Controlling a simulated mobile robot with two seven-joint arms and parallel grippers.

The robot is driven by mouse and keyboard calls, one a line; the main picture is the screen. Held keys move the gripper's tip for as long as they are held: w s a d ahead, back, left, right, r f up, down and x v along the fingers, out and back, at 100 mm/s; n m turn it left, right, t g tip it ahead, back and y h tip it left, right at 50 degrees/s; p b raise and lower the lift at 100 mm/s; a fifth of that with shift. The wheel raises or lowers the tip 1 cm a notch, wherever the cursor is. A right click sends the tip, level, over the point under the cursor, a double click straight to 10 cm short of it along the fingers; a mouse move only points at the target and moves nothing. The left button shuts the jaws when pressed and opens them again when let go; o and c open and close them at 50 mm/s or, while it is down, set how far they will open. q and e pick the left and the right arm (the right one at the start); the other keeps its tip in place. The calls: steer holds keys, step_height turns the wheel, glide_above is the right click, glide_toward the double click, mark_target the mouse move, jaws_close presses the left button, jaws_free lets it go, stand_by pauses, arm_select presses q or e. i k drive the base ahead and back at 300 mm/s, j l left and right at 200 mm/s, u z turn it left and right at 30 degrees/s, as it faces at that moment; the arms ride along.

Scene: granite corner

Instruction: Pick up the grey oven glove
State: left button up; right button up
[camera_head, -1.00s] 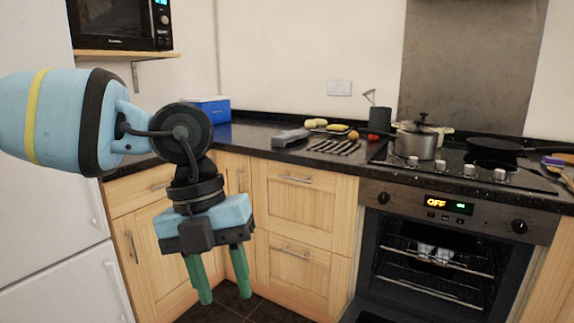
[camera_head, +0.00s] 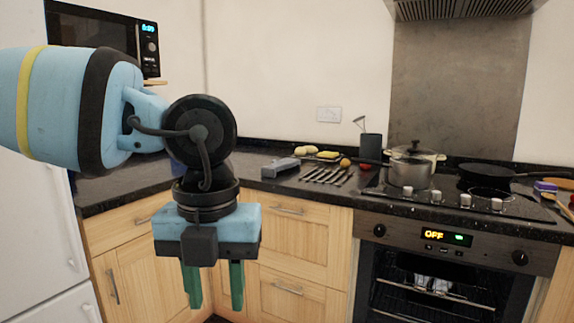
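A grey object that looks like the oven glove (camera_head: 281,168) lies on the dark countertop (camera_head: 262,185), left of a row of utensils. My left gripper (camera_head: 214,306) points downward in front of the wooden cupboards, nearer to me than the counter and lower in the picture than the glove. Its two green fingers are apart with nothing between them. It does not touch the glove. My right gripper is not in view.
Several utensils (camera_head: 325,175) lie right of the glove, with yellow food (camera_head: 327,155) behind. A dark holder (camera_head: 371,147), a lidded pot (camera_head: 410,171) and a frying pan (camera_head: 484,171) stand farther right. Below the hob, the oven (camera_head: 428,285) shows its racks.

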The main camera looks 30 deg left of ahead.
mark_target(270, 171)
steer(key=i+j+z, duration=0.1)
steer(key=i+j, duration=0.2)
steer(key=j, duration=0.15)
steer(key=i+j+z, duration=0.15)
steer(key=j, duration=0.3)
steer(key=i+j+z, duration=0.1)
steer(key=i+j, duration=0.25)
steer(key=j, duration=0.15)
steer(key=i+j+z, duration=0.15)
steer(key=j, duration=0.35)
steer(key=i+j+z, duration=0.1)
steer(key=i+j, duration=0.15)
steer(key=j, duration=0.3)
steer(key=i+j+z, duration=0.15)
steer(key=j, duration=0.4)
steer(key=i+j+z, duration=0.1)
steer(key=j, duration=0.45)
steer(key=i+j+z, duration=0.15)
steer(key=j, duration=0.45)
